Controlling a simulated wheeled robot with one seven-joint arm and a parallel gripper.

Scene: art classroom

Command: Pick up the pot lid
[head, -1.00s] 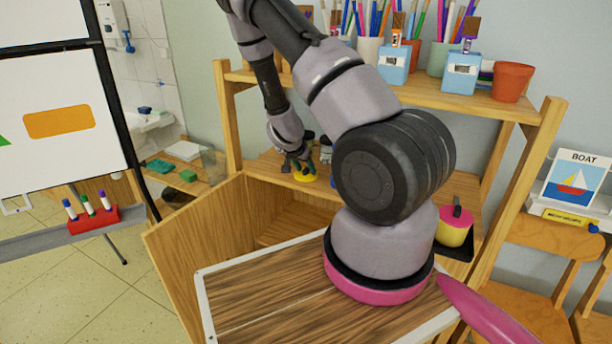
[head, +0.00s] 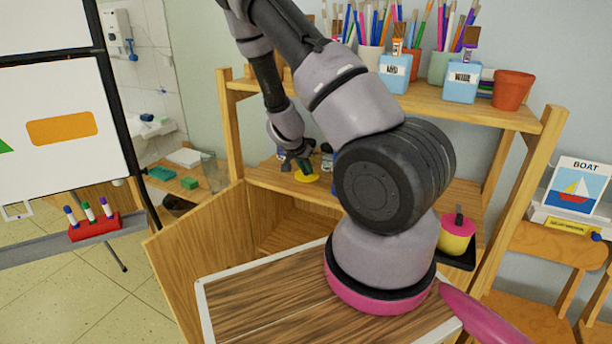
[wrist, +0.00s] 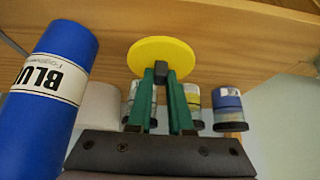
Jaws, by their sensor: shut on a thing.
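The pot lid (head: 307,176) is a flat yellow disc with a small dark knob. It shows face-on in the wrist view (wrist: 158,50), just beyond my fingertips. My gripper (wrist: 161,73) has green fingers that converge on the knob and are shut on it. In the head view my gripper (head: 304,164) is small, at the left part of the middle shelf, with the lid just below it. The lid appears held a little above the shelf; the gap is hard to see.
The wooden shelf (head: 268,184) holds small jars (head: 326,157) close behind the lid. A large blue bottle (wrist: 58,85) stands close to my gripper in the wrist view. A yellow pot with a pink top (head: 457,238) stands at the right. Cups of brushes (head: 369,55) line the upper shelf.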

